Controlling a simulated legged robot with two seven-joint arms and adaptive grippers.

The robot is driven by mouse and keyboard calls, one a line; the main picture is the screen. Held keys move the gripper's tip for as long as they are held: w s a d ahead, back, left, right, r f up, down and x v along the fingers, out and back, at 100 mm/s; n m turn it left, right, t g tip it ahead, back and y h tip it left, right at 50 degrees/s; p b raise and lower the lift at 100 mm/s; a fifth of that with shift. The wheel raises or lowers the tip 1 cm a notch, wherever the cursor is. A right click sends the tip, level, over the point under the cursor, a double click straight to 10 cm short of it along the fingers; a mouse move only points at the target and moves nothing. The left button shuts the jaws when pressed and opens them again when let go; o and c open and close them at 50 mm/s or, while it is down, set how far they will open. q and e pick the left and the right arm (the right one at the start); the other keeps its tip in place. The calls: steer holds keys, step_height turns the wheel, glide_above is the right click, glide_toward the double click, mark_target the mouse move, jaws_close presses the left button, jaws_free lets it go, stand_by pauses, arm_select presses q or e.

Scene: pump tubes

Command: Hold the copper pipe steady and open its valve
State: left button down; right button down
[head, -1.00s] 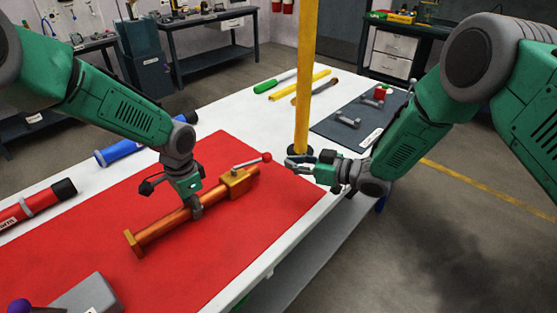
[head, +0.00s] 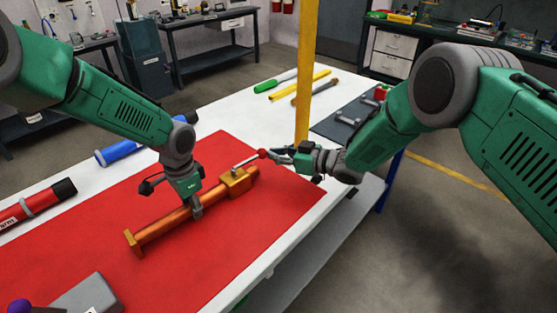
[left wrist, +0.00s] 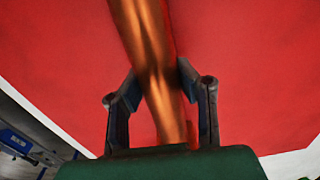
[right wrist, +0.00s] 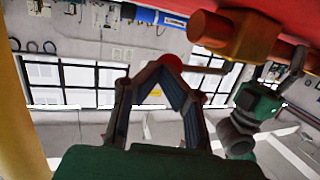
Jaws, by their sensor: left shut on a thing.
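The copper pipe (head: 166,226) lies on the red mat, its valve block (head: 237,181) at the far right end. A grey valve lever (head: 247,161) reaches from the block to a red knob (head: 262,154). My left gripper (head: 196,211) is shut around the pipe's middle; the left wrist view shows the pipe (left wrist: 150,60) between its fingers. My right gripper (head: 272,153) is at the red knob. In the right wrist view its fingertips (right wrist: 168,64) lie close together in front of the knob; whether they grip it is unclear. The valve block (right wrist: 230,35) shows above.
The red mat (head: 240,235) covers much of the white table. A yellow post (head: 306,70) stands just behind my right gripper. Blue (head: 115,156) and red (head: 35,203) cylinders lie at the left, and a grey box (head: 85,295) at the front.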

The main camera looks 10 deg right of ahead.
arm_select(q)
steer(key=shift+d, duration=0.1)
arm_select(e)
steer(key=shift+w+a, duration=0.15)
steer(key=shift+w, duration=0.15)
steer(key=s+d+r, duration=0.1)
steer(key=s+d, duration=0.1)
steer(key=d, duration=0.4)
steer(key=s+d+r, duration=0.1)
steer(key=s+d, duration=0.1)
steer(key=d, duration=0.5)
steer(key=shift+s+r, duration=0.25)
steer(key=shift+s, duration=0.1)
arm_select(q)
steer(key=c, duration=1.2)
jaws_free()
steer(key=shift+o, duration=0.2)
